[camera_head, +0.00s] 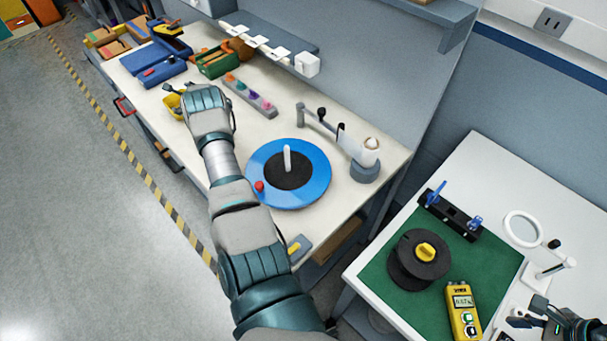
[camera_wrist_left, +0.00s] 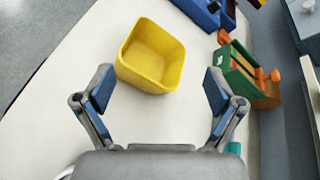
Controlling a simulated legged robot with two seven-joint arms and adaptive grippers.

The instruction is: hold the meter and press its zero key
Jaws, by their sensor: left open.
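The yellow meter (camera_head: 463,312) lies on the green mat at the lower right of the head view, with a pale display and round keys below it. I cannot tell which key is the zero key. My right gripper (camera_head: 528,314) is at the lower right edge, to the right of the meter and apart from it; its opening is unclear. My left gripper (camera_wrist_left: 158,80) is open and empty over the other bench, far from the meter. A yellow bin (camera_wrist_left: 150,75) stands ahead of its fingers, its near edge between them.
A ring magnifier (camera_head: 523,229) stands at right. A blue turntable (camera_head: 315,180) and a green bin (camera_head: 212,68) are on the left bench.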

